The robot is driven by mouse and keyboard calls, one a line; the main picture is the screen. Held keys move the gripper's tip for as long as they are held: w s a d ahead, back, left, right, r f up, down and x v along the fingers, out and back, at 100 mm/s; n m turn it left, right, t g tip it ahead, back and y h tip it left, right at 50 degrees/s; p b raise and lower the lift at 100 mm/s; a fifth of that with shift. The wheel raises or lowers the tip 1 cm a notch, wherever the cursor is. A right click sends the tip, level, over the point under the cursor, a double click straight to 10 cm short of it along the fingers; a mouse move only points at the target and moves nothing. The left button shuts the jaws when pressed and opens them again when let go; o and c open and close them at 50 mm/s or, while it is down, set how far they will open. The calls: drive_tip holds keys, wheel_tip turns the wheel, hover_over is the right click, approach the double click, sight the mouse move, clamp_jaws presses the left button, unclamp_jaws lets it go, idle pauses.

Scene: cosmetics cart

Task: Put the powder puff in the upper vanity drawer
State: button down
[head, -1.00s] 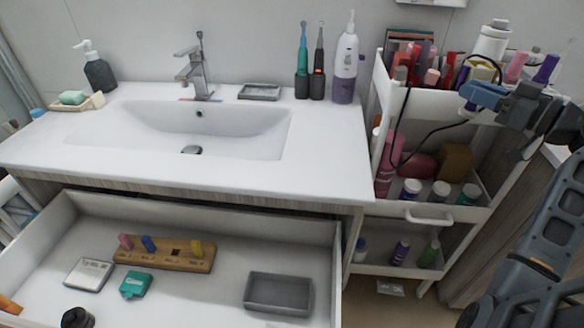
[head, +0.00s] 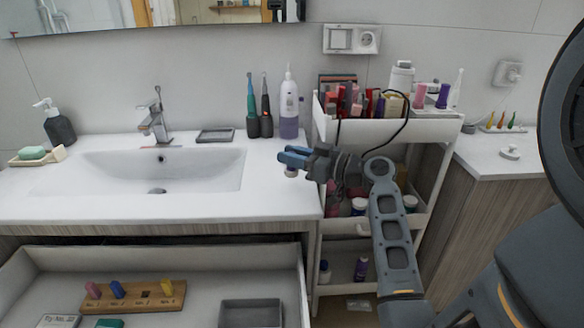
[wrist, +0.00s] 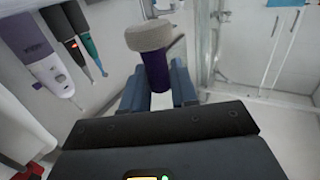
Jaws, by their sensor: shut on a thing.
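The powder puff (wrist: 149,36) has a round beige head and a purple handle. In the wrist view my gripper (wrist: 157,88) is shut on the purple handle, with the beige head beyond the blue fingertips. In the head view my gripper (head: 291,157) is above the right end of the vanity counter, and a small part of the puff (head: 291,172) shows under the fingers. The upper vanity drawer (head: 170,257) is pulled open at the lower left, below and left of my gripper. Its front is out of view.
The drawer holds a wooden peg board (head: 135,297) and a grey tray (head: 250,313). A toothbrush stand and a white-purple bottle (head: 289,105) stand at the counter's back right. The cosmetics cart (head: 440,128) is beside the counter, and a cable hangs over it.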

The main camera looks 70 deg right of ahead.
sight(298, 172)
drive_tip(key=shift+f, duration=2)
drive_tip(key=shift+f, duration=0.2)
drive_tip(key=c, duration=0.9)
unclamp_jaws()
drive_tip(key=shift+o, duration=0.2)
drive_tip(key=shift+r, duration=0.1)
